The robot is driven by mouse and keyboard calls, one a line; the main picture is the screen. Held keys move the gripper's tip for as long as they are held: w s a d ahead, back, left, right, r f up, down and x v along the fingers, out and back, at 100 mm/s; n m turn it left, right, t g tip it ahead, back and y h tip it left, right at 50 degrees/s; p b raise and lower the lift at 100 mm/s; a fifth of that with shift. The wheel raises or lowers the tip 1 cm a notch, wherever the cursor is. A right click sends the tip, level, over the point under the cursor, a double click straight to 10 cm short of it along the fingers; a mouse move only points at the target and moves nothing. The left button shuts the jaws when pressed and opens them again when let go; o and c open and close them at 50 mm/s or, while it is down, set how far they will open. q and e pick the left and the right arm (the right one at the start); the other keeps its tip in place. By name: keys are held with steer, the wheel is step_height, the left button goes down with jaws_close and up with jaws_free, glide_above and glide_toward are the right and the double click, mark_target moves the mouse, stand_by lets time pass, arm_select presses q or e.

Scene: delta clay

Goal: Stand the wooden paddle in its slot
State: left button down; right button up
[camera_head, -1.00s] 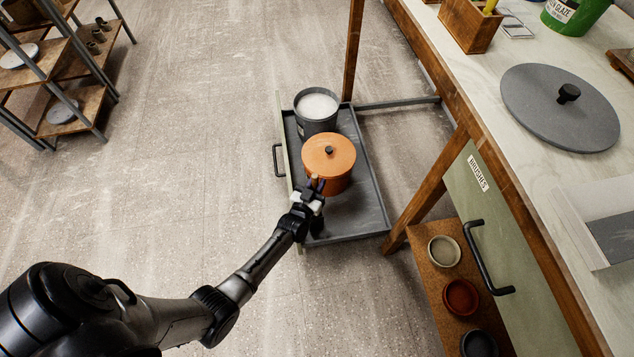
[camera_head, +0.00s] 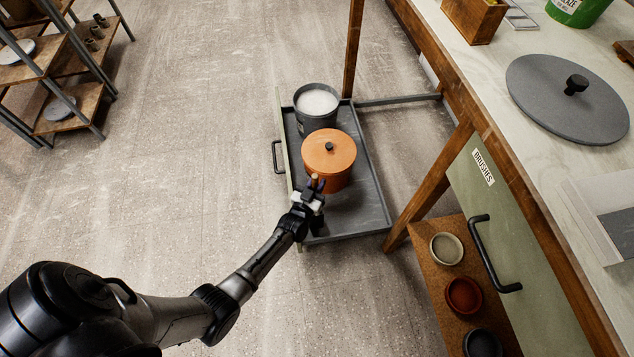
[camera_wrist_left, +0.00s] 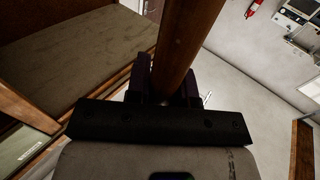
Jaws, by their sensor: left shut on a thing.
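My left gripper (camera_head: 316,188) is shut on the wooden paddle (camera_wrist_left: 188,40). In the left wrist view the paddle is a thick brown rod between the dark fingers, running up out of the picture. In the head view only a small light-brown tip shows at the fingers, and the rest is hidden. The gripper is at the near side of the orange lidded pot (camera_head: 330,164), over the open drawer; I cannot tell whether they touch. I cannot make out the paddle's slot in either view. My right gripper is out of view.
The grey-floored open drawer (camera_head: 368,205) also holds a bucket of white material (camera_head: 317,108). A worktop (camera_head: 505,85) on the right carries a wooden box (camera_head: 473,18), a grey disc (camera_head: 568,100) and a green bucket (camera_head: 577,8). Small bowls stand on a shelf below.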

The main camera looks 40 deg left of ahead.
mark_target(313, 179)
arm_select(q)
steer(key=shift+f, duration=0.15)
stand_by(0.8)
steer(key=c, duration=0.9)
jaws_free()
steer(key=shift+r+p, duration=0.25)
steer(key=shift+p, duration=0.05)
step_height(313, 179, up, 6)
steer(key=p, duration=0.6)
steer(key=shift+r, duration=0.15)
steer(key=shift+r+p, duration=0.15)
steer(key=shift+p, duration=0.15)
